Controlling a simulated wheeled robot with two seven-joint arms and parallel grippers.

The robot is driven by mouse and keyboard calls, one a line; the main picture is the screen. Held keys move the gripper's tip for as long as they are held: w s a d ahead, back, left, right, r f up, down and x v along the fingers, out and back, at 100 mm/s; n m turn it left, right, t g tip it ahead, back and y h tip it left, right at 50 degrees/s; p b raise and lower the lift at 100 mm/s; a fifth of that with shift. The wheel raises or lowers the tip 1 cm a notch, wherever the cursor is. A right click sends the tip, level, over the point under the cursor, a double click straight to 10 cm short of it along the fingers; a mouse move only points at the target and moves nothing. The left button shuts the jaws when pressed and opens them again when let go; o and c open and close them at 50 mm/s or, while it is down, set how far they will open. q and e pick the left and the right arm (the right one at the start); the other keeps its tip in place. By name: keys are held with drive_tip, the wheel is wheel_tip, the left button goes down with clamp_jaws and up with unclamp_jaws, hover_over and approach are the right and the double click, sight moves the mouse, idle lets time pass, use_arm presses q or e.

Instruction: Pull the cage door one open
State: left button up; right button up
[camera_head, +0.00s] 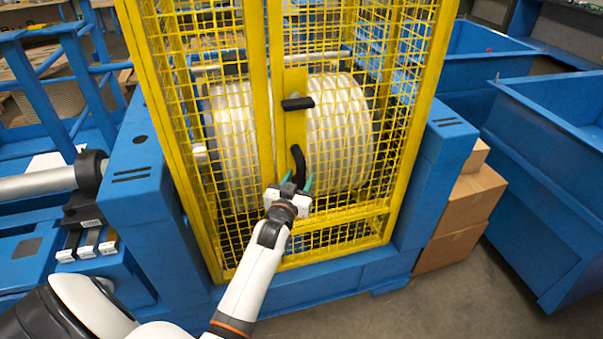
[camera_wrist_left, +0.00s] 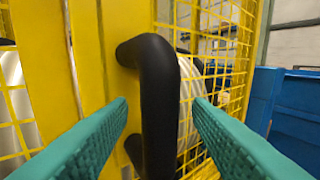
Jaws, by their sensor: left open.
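The yellow mesh cage door (camera_head: 340,130) stands upright in front of a large pale ribbed drum (camera_head: 338,105), and looks shut against the yellow frame beside it. A black handle (camera_head: 298,165) is on the door's yellow edge plate; it fills the middle of the left wrist view (camera_wrist_left: 158,100). My left gripper (camera_head: 296,186) is at the lower part of this handle. Its teal fingers are open, one on each side of the handle, with gaps showing in the wrist view (camera_wrist_left: 160,115). My right gripper is not in view.
A black latch-like bar (camera_head: 297,103) sits above the handle. Blue machine housings flank the cage. Cardboard boxes (camera_head: 455,215) and blue bins (camera_head: 560,150) stand to the right. Bare floor (camera_head: 430,300) shows at the lower right.

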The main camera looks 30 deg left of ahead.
use_arm(q)
drive_tip(key=shift+x, duration=1.05)
clamp_jaws()
drive_tip(key=shift+d+f, duration=0.1)
